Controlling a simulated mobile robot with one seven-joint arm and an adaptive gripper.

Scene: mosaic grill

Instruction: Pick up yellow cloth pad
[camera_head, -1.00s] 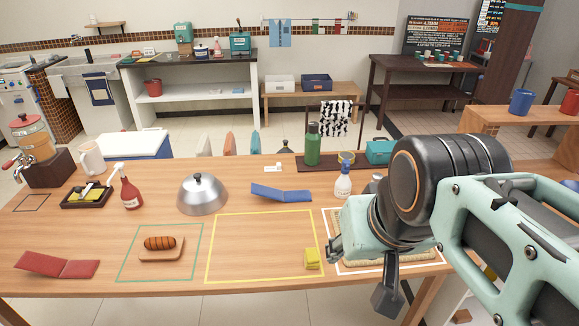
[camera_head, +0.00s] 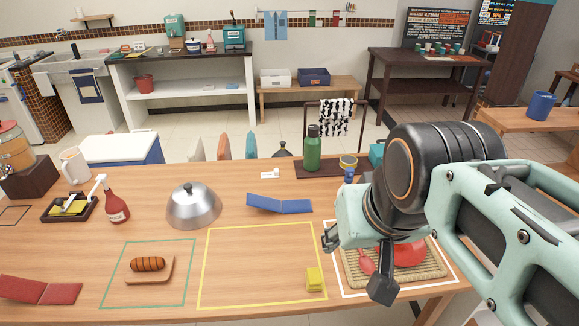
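A small folded yellow cloth pad (camera_head: 315,279) lies on the wooden table, at the lower right corner of the yellow outlined rectangle (camera_head: 203,270). My gripper (camera_head: 356,264) hangs to the right of the pad and somewhat above the table, over the white-outlined area. Its two dark fingers are spread apart with nothing between them. It does not touch the pad, which is in full view.
A woven mat (camera_head: 435,275) with red items (camera_head: 410,253) lies beneath my gripper.

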